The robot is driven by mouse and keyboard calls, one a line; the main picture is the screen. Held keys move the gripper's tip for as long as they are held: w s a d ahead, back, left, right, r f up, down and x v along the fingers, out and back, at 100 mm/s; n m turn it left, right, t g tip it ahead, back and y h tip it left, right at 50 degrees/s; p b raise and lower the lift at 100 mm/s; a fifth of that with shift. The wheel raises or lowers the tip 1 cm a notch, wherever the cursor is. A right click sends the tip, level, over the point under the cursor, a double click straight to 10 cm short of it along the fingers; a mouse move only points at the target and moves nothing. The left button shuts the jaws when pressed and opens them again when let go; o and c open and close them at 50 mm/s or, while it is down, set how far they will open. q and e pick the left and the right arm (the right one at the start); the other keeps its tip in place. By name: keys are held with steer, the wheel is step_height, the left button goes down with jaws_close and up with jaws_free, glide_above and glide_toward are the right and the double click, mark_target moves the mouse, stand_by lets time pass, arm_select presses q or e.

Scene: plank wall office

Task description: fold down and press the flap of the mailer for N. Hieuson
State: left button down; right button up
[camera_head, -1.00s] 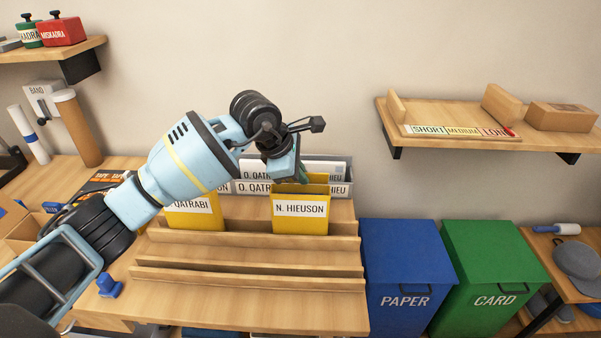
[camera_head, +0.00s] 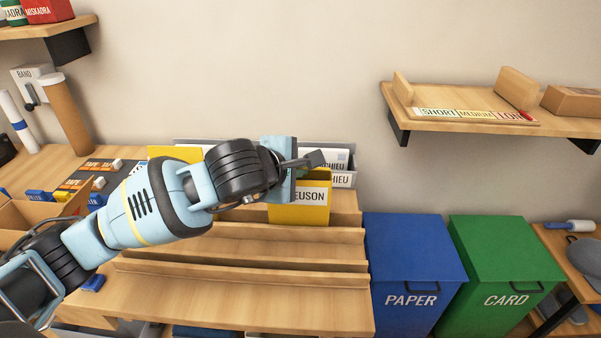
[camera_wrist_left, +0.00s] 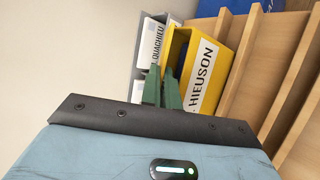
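The yellow mailer labelled N. Hieuson (camera_head: 298,214) stands upright in the wooden rack; my left gripper hides the start of its name in the head view. Its yellow back part (camera_head: 322,175) rises above the front like a raised flap. In the left wrist view the mailer (camera_wrist_left: 221,50) is tilted in the picture, with a dark opening at its top. My left gripper (camera_head: 302,171) is at the mailer's top left side. Its green fingers (camera_wrist_left: 162,82) are close together, with nothing seen between them, beside the mailer's opening. Contact is unclear. My right gripper is out of view.
A grey holder (camera_head: 345,179) with white labelled mailers stands behind. Another yellow mailer (camera_head: 172,152) is partly hidden by my left arm. The rack's front rows (camera_head: 250,252) are empty. Blue PAPER (camera_head: 410,262) and green CARD (camera_head: 500,262) bins stand right.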

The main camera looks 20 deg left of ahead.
arm_select(q)
steer(key=shift+f+b, duration=0.25)
steer(key=shift+b, duration=0.15)
steer(key=shift+r+t, duration=0.15)
steer(key=shift+t, duration=0.25)
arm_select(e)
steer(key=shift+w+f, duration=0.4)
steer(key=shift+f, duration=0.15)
arm_select(q)
steer(key=c, duration=1.6)
jaws_free()
steer(key=shift+c, duration=0.2)
steer(key=shift+s, duration=0.1)
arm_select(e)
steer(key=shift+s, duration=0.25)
